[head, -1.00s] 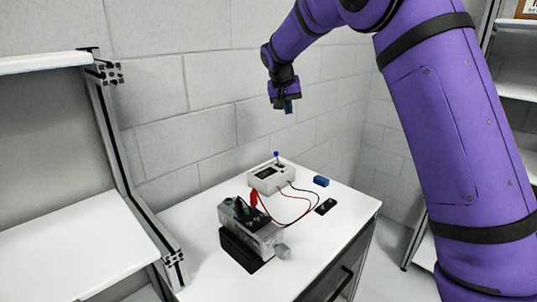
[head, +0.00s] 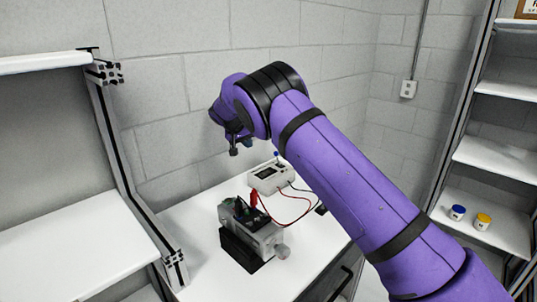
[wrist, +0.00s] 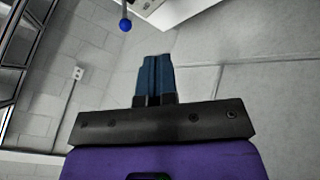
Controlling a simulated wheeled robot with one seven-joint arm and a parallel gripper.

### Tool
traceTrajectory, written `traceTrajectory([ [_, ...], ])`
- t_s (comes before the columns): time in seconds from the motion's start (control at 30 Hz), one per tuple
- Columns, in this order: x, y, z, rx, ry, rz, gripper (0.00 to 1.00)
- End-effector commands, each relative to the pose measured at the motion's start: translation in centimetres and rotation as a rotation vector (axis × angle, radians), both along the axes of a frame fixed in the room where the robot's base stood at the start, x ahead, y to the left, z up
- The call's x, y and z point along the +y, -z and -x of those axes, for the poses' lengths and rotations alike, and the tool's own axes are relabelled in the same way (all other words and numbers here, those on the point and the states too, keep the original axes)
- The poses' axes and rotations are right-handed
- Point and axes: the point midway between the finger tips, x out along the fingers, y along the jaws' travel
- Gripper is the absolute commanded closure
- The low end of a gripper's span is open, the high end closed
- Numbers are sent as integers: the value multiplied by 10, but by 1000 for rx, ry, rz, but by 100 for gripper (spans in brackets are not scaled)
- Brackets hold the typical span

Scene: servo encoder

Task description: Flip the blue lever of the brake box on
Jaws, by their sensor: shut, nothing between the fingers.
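The brake box, a small white box with a dark display (head: 268,180), sits at the back of the white table. Its blue-knobbed lever (head: 276,154) stands up from the box's back, partly close to my arm's outline in the head view. In the wrist view the blue ball knob (wrist: 125,25) hangs from a thin grey rod near the top edge, left of my fingertips and apart from them. My gripper (head: 233,151) is above and left of the box in the head view. In the wrist view its dark blue fingers (wrist: 156,62) are shut and empty.
A grey device on a black base (head: 245,244) stands on the white table (head: 193,214), with red and black leads running to the box. The brick wall (head: 165,145) is close behind.

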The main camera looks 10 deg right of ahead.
Motion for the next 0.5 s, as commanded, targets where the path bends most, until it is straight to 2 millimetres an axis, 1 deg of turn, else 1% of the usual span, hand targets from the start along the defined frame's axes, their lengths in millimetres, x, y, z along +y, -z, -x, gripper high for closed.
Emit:
traceTrajectory([
  [0.33,-1,1,0,1,0,0,100],
  [0.43,-4,6,-2,1,1,1,100],
  [0.5,-8,13,-5,2,1,0,100],
])
